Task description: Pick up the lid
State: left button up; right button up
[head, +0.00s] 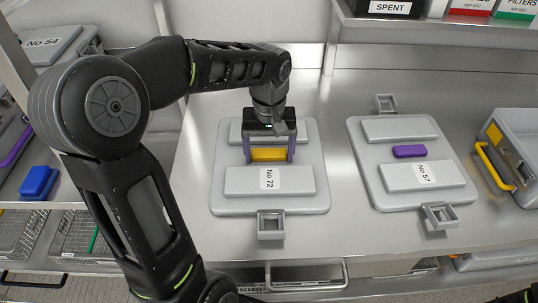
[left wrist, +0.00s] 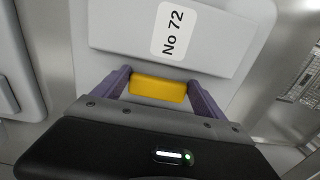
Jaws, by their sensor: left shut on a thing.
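A grey lid labelled No 72 (head: 235,205) lies in the middle of the steel counter in the head view, with a yellow handle block (head: 268,155) at its centre. My left gripper (head: 269,154) points down over this lid, its purple fingers at the two ends of the yellow block, shut on it. The left wrist view also shows the yellow block (left wrist: 158,88) between the fingers, with the No 72 label beyond. A second grey lid labelled No 57 (head: 375,195) with a purple block (head: 409,151) lies to the right. My right gripper is not visible.
A grey container with a yellow handle (head: 494,166) stands at the counter's right. A shelf with boxes marked SPENT (head: 388,8) hangs above. At left are a No 54 lid (head: 45,45), a blue object (head: 38,182) and wire baskets (head: 85,235). Bare counter (head: 335,150) separates the two lids.

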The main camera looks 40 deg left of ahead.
aim_at(269, 157)
pick_arm(q)
jog(key=c, duration=0.6)
jog(key=shift+r, duration=0.1)
notch_tip(269, 157, up, 10)
dwell(0.4)
dwell(0.6)
